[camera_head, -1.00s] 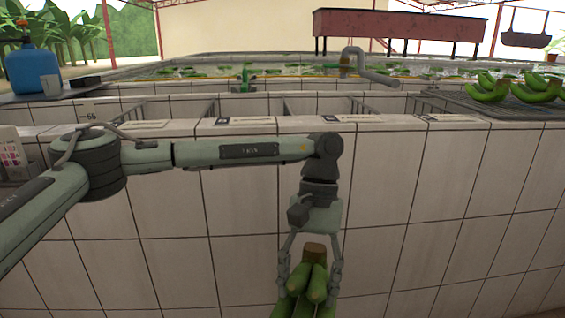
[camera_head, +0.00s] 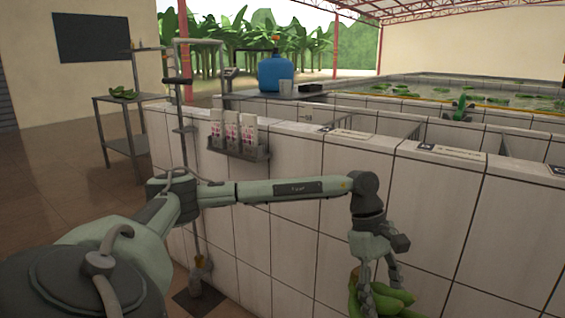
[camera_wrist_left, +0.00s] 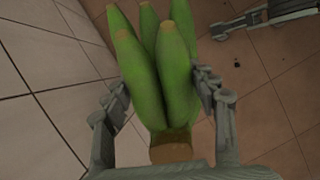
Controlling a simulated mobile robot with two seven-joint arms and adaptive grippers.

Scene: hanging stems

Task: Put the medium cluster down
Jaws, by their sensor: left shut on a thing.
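The banana cluster (camera_head: 385,297) is green and hangs below my left gripper (camera_head: 378,282) at the lower right of the head view, in front of the tiled wall. In the left wrist view the cluster (camera_wrist_left: 160,75) sits between the two fingers of my left gripper (camera_wrist_left: 160,105), its brown cut crown towards the camera and its fruit pointing away. The left gripper is shut on it. Tiled wall lies to its left and brown floor tiles below.
The white tiled tank wall (camera_head: 330,225) stands close to my left arm. A rack with several packets (camera_head: 233,132) hangs on it. A metal table (camera_head: 128,145) with green bananas (camera_head: 123,92) stands at the far left. Open brown floor (camera_head: 50,185) lies left of the wall.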

